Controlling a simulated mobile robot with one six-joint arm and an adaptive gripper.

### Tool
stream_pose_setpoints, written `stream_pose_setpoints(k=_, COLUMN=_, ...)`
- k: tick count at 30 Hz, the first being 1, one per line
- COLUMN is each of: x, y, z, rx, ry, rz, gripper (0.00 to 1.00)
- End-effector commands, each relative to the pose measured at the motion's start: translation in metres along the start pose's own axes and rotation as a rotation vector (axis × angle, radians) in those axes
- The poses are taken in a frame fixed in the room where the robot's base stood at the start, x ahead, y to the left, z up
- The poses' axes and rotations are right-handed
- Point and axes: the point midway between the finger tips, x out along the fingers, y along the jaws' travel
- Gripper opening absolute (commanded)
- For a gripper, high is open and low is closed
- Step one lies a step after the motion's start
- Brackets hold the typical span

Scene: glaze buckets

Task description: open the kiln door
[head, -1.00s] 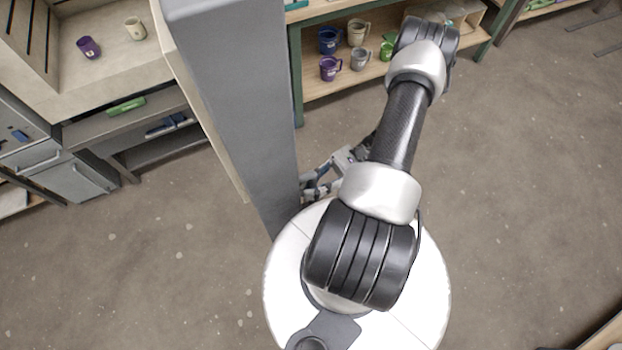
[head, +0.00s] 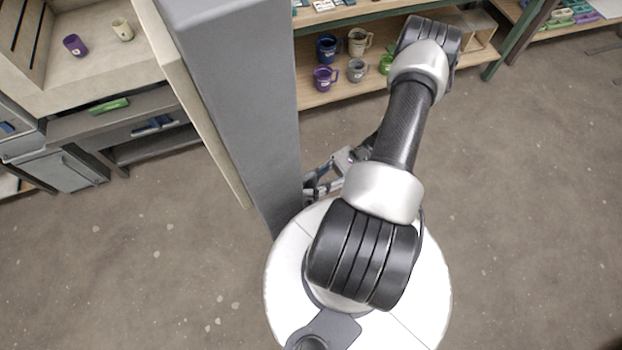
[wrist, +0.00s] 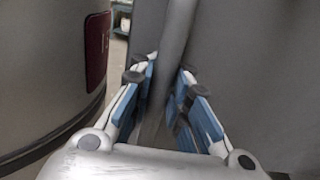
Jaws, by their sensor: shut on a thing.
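The kiln (head: 105,88) is at the upper left of the head view, its pale chamber showing with a purple mug and a cream mug inside. The kiln door (head: 228,90) stands open as a tall grey slab with a cream inner side, well clear of the chamber front. In the wrist view its upright grey bar handle (wrist: 176,35) runs down between the blue-padded fingers of my gripper (wrist: 167,95), which is shut on it. In the head view my gripper (head: 325,180) is partly hidden beside the door's right face, behind my arm.
A wooden shelf unit (head: 310,97) with several mugs stands at the top, beyond the door. Below the kiln, a grey bench (head: 75,125) holds a green object (head: 108,106). The concrete floor is clear at the lower left and on the right.

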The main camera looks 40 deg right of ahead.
Motion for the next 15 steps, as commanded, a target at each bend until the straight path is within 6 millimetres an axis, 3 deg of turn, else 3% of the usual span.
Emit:
stream_pose_setpoints(k=6, x=0.0000, y=0.0001, z=-0.0002, rx=0.000, ry=0.000, rz=0.000, gripper=0.00)
stream_pose_setpoints(k=7, x=0.0000, y=0.0001, z=-0.0002, rx=0.000, ry=0.001, rz=0.000, gripper=0.14)
stream_pose_setpoints(k=15, x=-0.0001, y=0.0000, z=-0.0001, rx=0.000, ry=0.000, rz=0.000, gripper=0.32)
